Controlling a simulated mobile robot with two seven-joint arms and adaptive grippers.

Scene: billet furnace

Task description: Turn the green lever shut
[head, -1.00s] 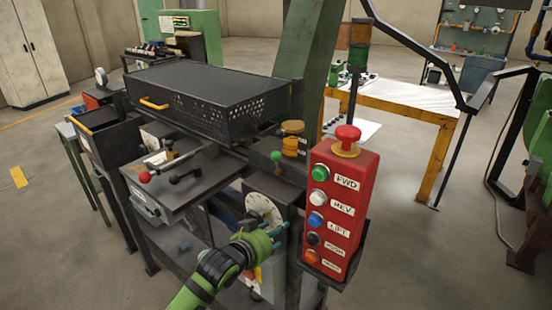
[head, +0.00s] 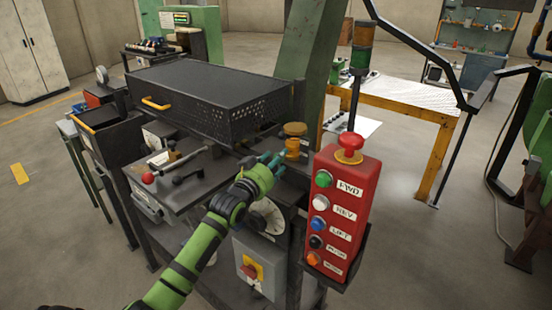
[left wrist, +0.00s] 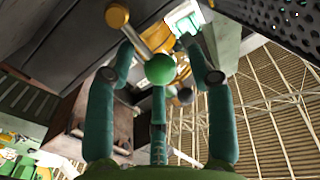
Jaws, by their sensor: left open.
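The green lever's round green knob (left wrist: 160,69) shows in the left wrist view, between the two fingers of my left gripper (left wrist: 160,48). The fingers are spread, with space on each side of the knob. In the head view my left gripper (head: 272,161) is at the lever's place, in front of the yellow-brass fitting (head: 294,138), and hides the knob. A yellow-tipped pale rod (left wrist: 117,15) shows just beyond the green knob in the wrist view. My right gripper is not in view.
A red button box (head: 341,205) with a red mushroom button stands close right of the gripper. A black perforated cover (head: 205,88) is behind it. A red-knobbed lever (head: 148,177) is to the left. A round dial (head: 266,217) and rotary switch box (head: 252,268) are below.

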